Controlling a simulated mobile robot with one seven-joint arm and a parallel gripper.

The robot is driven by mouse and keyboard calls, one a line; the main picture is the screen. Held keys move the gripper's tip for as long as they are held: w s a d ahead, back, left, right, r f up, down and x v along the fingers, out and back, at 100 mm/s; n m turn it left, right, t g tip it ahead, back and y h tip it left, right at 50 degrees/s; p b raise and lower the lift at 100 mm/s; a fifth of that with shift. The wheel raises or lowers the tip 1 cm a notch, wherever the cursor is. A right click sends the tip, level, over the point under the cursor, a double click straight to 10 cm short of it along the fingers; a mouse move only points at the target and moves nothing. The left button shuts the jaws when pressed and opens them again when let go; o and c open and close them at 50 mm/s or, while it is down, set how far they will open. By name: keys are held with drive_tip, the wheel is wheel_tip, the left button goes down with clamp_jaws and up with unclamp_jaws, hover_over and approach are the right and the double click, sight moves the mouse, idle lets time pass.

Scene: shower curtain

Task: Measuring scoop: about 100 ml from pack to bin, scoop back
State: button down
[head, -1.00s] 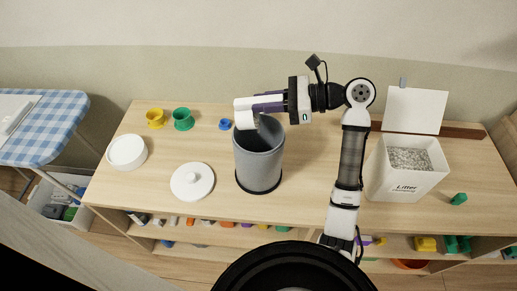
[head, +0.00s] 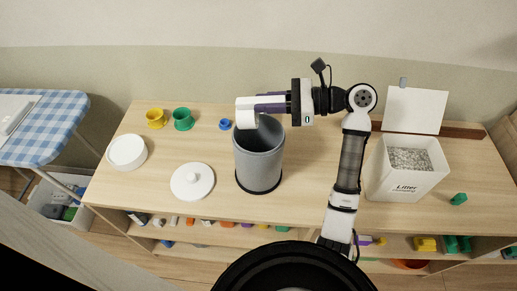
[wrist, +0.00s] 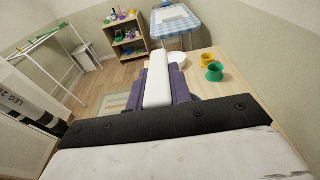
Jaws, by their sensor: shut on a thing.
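My gripper (head: 272,103) is above the rim of the grey cylindrical bin (head: 258,165), pointing left. Its purple fingers are shut on a white piece, which I take to be the measuring scoop (head: 247,113). The scoop's white end dips at the bin's upper left rim. In the wrist view the white handle (wrist: 158,80) lies between the purple fingers (wrist: 158,90). I cannot see what the scoop holds or what is in the bin. The white litter pack (head: 405,188) stands open at the right, with grey granules inside and its flap up.
A white lid (head: 192,181) with a knob lies left of the bin. A green piece (head: 459,199) lies right of the pack.

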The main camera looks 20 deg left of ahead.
sight(239, 100)
idle(0.3)
drive_tip(key=h, duration=0.1)
drive_tip(key=a+h, duration=0.1)
drive_tip(key=a, duration=0.1)
drive_tip(key=shift+s+r+t+h, duration=0.3)
drive_tip(key=shift+r+t+h, duration=0.1)
drive_tip(key=shift+a+h, duration=0.15)
drive_tip(key=shift+h, duration=0.15)
drive_tip(key=a+h, duration=0.1)
drive_tip(key=a+t+h, duration=0.1)
drive_tip(key=h, duration=0.1)
drive_tip(key=s+a+h, duration=0.1)
drive_tip(key=h, duration=0.1)
drive_tip(key=shift+a+r+t, duration=0.15)
drive_tip(key=shift+r+t, duration=0.15)
drive_tip(key=shift+r, duration=0.05)
drive_tip(key=a+h, duration=0.1)
drive_tip(key=f+t+h, duration=0.1)
drive_tip(key=h, duration=0.1)
drive_tip(key=a+h, duration=0.1)
drive_tip(key=h, duration=0.1)
drive_tip(key=shift+s+a+f, duration=0.2)
drive_tip(key=shift+s+a, duration=0.1)
drive_tip(key=shift+s, duration=0.1)
